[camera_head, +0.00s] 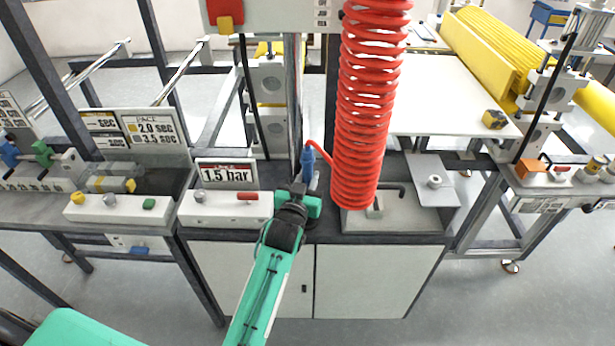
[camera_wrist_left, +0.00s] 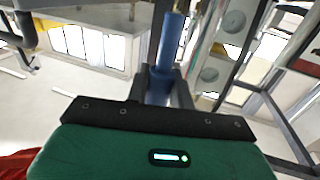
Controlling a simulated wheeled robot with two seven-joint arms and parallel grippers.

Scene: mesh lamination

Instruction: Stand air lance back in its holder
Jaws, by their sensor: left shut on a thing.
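The air lance (camera_head: 308,163) is blue and stands roughly upright at the end of my left arm, with a red hose running from its top toward a red coil. My left gripper (camera_head: 310,186) is shut on it, above the back of the dark bench top. In the left wrist view the lance (camera_wrist_left: 168,45) is a blue cylinder between the two dark fingertips (camera_wrist_left: 160,88). Its lower end is hidden by the gripper. I cannot tell for sure which part is the holder; a pale block with a small upright piece (camera_head: 375,209) sits right of the gripper. My right gripper is not in view.
The red coiled hose (camera_head: 366,100) hangs just right of the lance, in front of the pale block. A white control box (camera_head: 222,210) and a 1.5 bar sign (camera_head: 227,174) are left of the gripper. A grey plate with a knob (camera_head: 435,182) lies at right.

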